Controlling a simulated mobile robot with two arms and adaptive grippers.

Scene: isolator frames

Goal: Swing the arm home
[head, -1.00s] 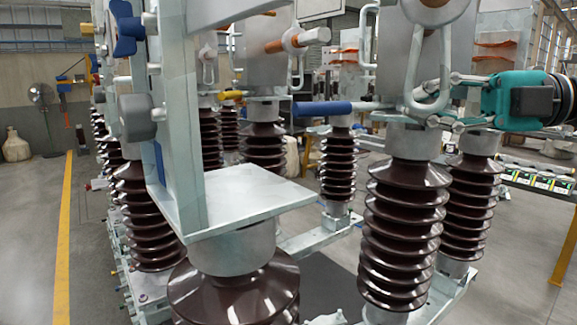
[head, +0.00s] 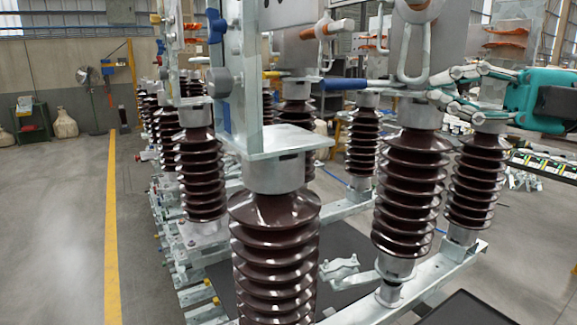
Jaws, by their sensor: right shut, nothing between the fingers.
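The isolator stands on brown ribbed insulators, with one (head: 275,240) in front and another (head: 408,190) to its right. A blue-gripped rod (head: 345,84) lies roughly level between them, and its right end reaches toward the metal cap of the right insulator. A metal loop (head: 402,55) hangs just above that cap. A copper-tipped rod (head: 328,30) juts out higher up. My right gripper (head: 434,88), teal with pale fingers, comes in from the right beside the loop and cap. It is shut and empty. I cannot tell whether its fingertips touch the metal. My left gripper is not visible.
Metal base rails (head: 350,208) run below. A yellow floor line (head: 111,220) and clear grey floor lie to the left. A fan (head: 86,90) stands by the wall.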

